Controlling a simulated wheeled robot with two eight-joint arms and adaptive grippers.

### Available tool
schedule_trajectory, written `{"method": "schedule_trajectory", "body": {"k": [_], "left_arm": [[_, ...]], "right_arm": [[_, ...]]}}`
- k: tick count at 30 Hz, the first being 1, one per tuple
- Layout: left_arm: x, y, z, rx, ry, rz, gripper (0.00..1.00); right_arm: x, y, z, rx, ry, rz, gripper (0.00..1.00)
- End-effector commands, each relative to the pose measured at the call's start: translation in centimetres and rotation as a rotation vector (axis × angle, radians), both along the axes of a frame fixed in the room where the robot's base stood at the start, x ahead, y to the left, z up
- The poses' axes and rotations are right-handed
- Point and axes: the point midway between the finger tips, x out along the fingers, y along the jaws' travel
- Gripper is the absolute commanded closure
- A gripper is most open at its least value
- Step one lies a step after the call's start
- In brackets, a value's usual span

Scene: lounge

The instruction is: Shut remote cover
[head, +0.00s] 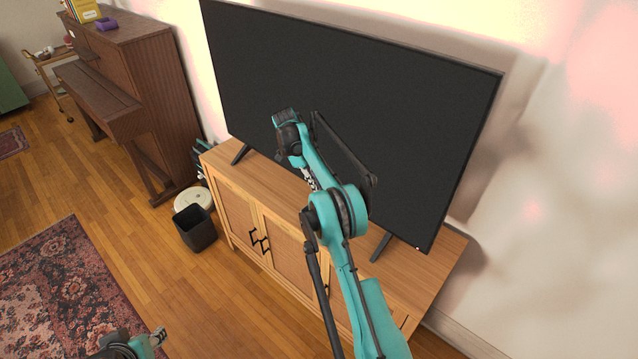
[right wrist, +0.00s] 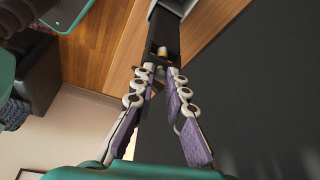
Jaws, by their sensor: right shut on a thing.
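In the right wrist view, my right gripper (right wrist: 160,76) has its two fingers drawn together at the tips. They are closed on the near end of a dark, long remote (right wrist: 165,28). A small yellowish battery end (right wrist: 162,51) shows in an open recess close to the fingertips. I cannot make out the cover clearly. In the head view the right gripper (head: 311,180) is mostly hidden behind my arm, above the wooden TV cabinet (head: 218,160); the remote is hidden there. My left gripper (head: 155,339) shows only in part at the bottom left, and its jaws are unclear.
A large black TV (head: 400,130) stands on the cabinet close behind my right arm. A black bin (head: 196,232) and a round white device (head: 192,198) are on the floor left of the cabinet. A brown piano (head: 135,75) stands further left. Open floor lies in front.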

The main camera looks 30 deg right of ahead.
Motion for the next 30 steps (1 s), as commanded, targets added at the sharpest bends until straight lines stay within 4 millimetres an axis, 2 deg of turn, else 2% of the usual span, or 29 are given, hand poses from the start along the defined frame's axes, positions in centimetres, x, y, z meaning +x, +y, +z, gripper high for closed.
{"method": "schedule_trajectory", "body": {"k": [24, 25, 27, 30], "left_arm": [[0.0, 0.0, 0.55, 0.0, 0.0, 0.0, 0.64], [0.0, 0.0, 0.55, 0.0, 0.0, 0.0, 0.64], [0.0, 0.0, 0.55, 0.0, 0.0, 0.0, 0.64], [0.0, 0.0, 0.57, 0.0, 0.0, 0.0, 0.64]], "right_arm": [[0.43, 0.21, -0.38, -0.024, 0.065, 0.001, 1.0], [0.43, 0.21, -0.38, -0.024, 0.065, 0.001, 0.79], [0.43, 0.2, -0.37, -0.024, 0.065, 0.001, 0.65], [0.42, 0.19, -0.32, -0.025, 0.064, 0.001, 0.65]]}}
